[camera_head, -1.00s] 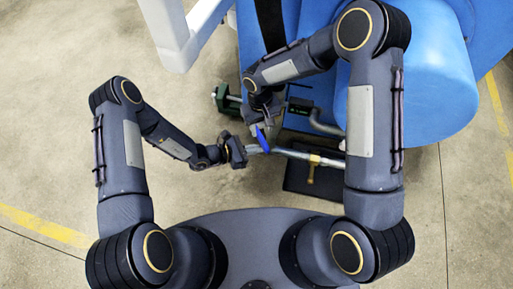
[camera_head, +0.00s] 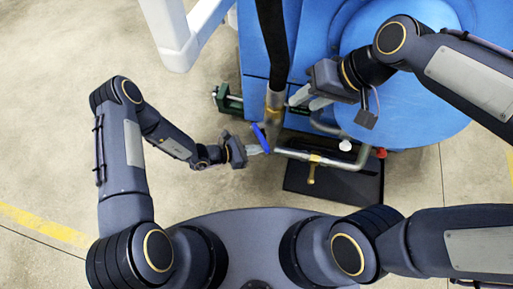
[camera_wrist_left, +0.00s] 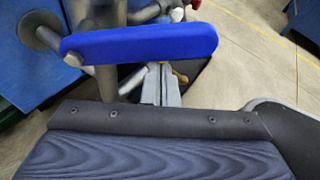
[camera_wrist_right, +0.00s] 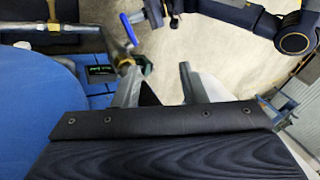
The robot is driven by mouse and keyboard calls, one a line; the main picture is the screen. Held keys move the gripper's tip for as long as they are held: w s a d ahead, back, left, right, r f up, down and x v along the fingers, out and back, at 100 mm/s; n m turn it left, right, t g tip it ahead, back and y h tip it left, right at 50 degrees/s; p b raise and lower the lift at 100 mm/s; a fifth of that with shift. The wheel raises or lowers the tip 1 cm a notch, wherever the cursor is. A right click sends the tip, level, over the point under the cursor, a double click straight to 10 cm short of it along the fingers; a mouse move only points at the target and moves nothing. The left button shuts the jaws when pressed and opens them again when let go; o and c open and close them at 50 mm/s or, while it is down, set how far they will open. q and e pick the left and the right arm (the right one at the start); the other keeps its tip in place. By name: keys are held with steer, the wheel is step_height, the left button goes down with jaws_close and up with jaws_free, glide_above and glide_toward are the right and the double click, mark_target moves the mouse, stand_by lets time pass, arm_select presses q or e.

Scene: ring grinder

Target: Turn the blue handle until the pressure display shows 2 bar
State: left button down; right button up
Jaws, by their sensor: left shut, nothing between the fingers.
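The blue handle (camera_head: 261,138) sits on the metal pipework in front of the blue machine. In the left wrist view the handle (camera_wrist_left: 140,41) spans the upper middle, and it also shows in the right wrist view (camera_wrist_right: 129,30). My left gripper (camera_head: 266,150) is shut and empty, with its fingertips close beside the handle; I cannot tell if they touch it. My right gripper (camera_head: 307,98) is open and empty, to the right of the handle and apart from it. The pressure display (camera_wrist_right: 102,72) is dark with small green characters that I cannot read.
The blue machine (camera_head: 350,30) fills the back. A pipe (camera_head: 325,160) with a brass lever (camera_head: 312,171) runs right above a black tray (camera_head: 300,186). A green fitting (camera_head: 227,100) stands left of the pipework. A white frame (camera_head: 180,30) is at the upper left. The floor at left is clear.

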arm_select(q)
steer(key=shift+r, duration=0.25)
arm_select(e)
steer(key=s+d+f+m+t+h, duration=0.1)
steer(key=s+d+f+m+t, duration=0.1)
steer(key=s+d, duration=0.5)
steer(key=s+t, duration=0.1)
steer(key=s, duration=0.2)
steer(key=shift+f+h, duration=0.35)
steer(key=shift+h, duration=0.05)
